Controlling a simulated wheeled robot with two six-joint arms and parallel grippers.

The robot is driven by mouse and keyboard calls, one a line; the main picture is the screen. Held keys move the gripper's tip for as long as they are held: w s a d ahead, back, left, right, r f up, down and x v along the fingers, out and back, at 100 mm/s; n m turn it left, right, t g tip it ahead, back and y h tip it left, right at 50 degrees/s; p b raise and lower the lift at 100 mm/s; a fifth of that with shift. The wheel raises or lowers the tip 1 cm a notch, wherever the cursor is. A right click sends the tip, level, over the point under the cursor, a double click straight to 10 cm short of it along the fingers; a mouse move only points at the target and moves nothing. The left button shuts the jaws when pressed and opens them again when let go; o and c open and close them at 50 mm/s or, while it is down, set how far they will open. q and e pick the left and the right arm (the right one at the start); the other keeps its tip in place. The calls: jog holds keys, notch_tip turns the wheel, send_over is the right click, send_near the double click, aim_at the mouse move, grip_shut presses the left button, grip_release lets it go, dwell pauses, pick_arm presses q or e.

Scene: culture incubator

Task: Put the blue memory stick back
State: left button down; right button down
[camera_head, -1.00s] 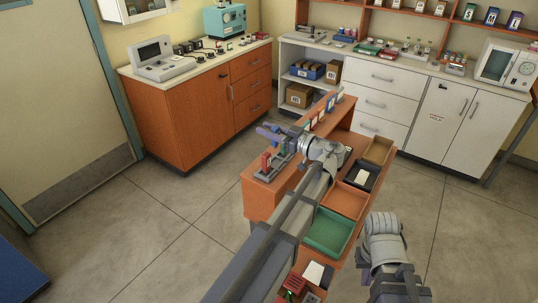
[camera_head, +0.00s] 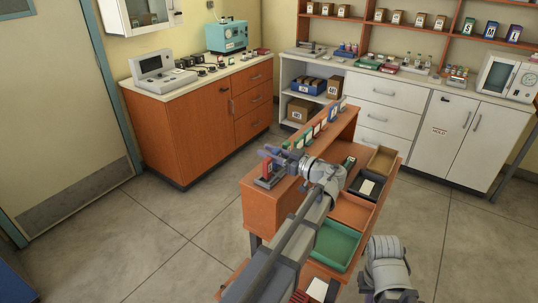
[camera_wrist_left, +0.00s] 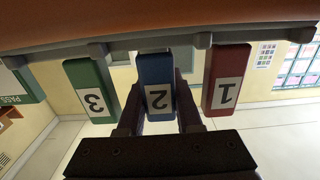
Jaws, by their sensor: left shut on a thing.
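The blue memory stick, marked 2 (camera_wrist_left: 156,85), is between the fingers of my left gripper (camera_wrist_left: 157,118) in the left wrist view, which shows the labels upside down. Its far end meets a grey rack (camera_wrist_left: 118,47), level with its neighbours. The red stick, marked 1 (camera_wrist_left: 226,82), is to its right and the green stick, marked 3 (camera_wrist_left: 90,90), to its left, both apart from it. In the head view my left gripper (camera_head: 272,154) is at the rack, beside the red stick (camera_head: 266,167), and the blue stick is hidden.
The rack stands on the raised ledge of an orange desk (camera_head: 262,210). A row of small cards stands farther along the ledge. A green tray (camera_head: 336,246), a dark tray and a brown tray (camera_head: 382,158) lie on the desk's right side. Open floor lies left of the desk.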

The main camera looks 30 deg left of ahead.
pick_arm(q)
jog(key=shift+f, duration=0.1)
jog(key=shift+f, duration=0.15)
jog(key=c, duration=0.9)
grip_release()
jog(key=shift+o, duration=0.2)
jog(key=shift+r, duration=0.3)
jog(key=s+d, duration=0.1)
jog(key=d, duration=1.1)
jog(key=shift+s, duration=0.3)
jog(key=shift+s+f, duration=0.1)
